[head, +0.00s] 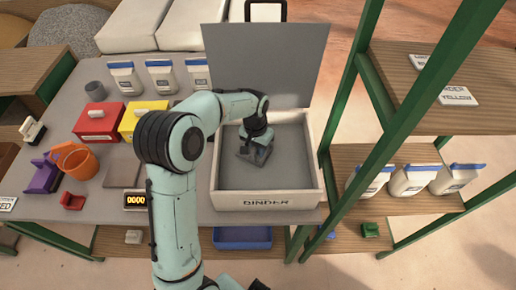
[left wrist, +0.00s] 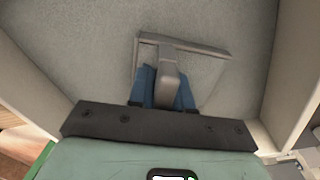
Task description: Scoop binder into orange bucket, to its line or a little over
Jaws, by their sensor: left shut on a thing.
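The binder box (head: 267,201) is a pale open bin lettered BINDER, with its grey lid raised at the back. Grey binder (head: 285,172) covers its floor. My left gripper (head: 257,150) is down inside the box. In the left wrist view its blue fingers (left wrist: 165,88) are shut on the handle of a grey scoop (left wrist: 205,50), which lies at the binder surface. My right gripper is not in view.
A small display (head: 135,201) and a flat grey-brown plate (head: 124,174) lie between bucket and box. Red (head: 97,122) and yellow (head: 143,120) boxes stand behind, with white bags (head: 162,77) further back. A green-posted shelf (head: 360,130) stands close on the right.

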